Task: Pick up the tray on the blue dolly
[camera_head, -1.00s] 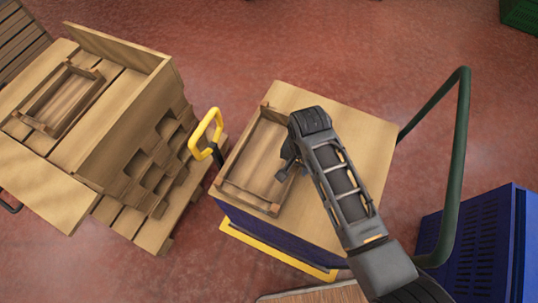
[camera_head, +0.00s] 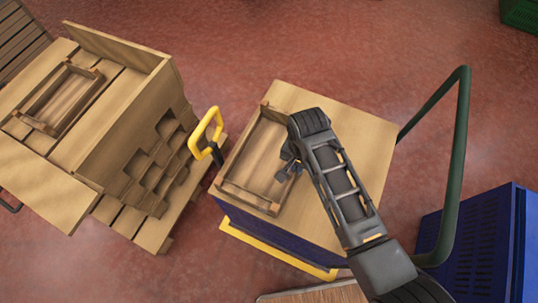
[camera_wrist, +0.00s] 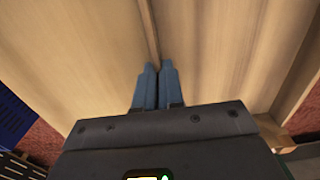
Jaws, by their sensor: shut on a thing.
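The wooden tray (camera_head: 258,156) is a shallow empty box lying on the wooden top of the blue dolly (camera_head: 359,139). The dolly's blue side (camera_head: 262,228) shows below its top, with a yellow frame under it. My gripper (camera_head: 292,171) is at the tray's right long side. In the wrist view the two blue-grey fingers of my gripper (camera_wrist: 158,72) are close together on the thin tray wall (camera_wrist: 151,35), one on each side. The tray floor (camera_wrist: 215,50) shows on the right of that wall. My arm hides part of the dolly top. The tray appears flat on the dolly.
A wooden stack on a pallet, with another tray (camera_head: 61,97) on top, stands at left. A yellow handle (camera_head: 206,131) rises between it and the dolly. A dark green rail (camera_head: 457,165) and blue crates (camera_head: 483,245) are at right. Red floor is open behind.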

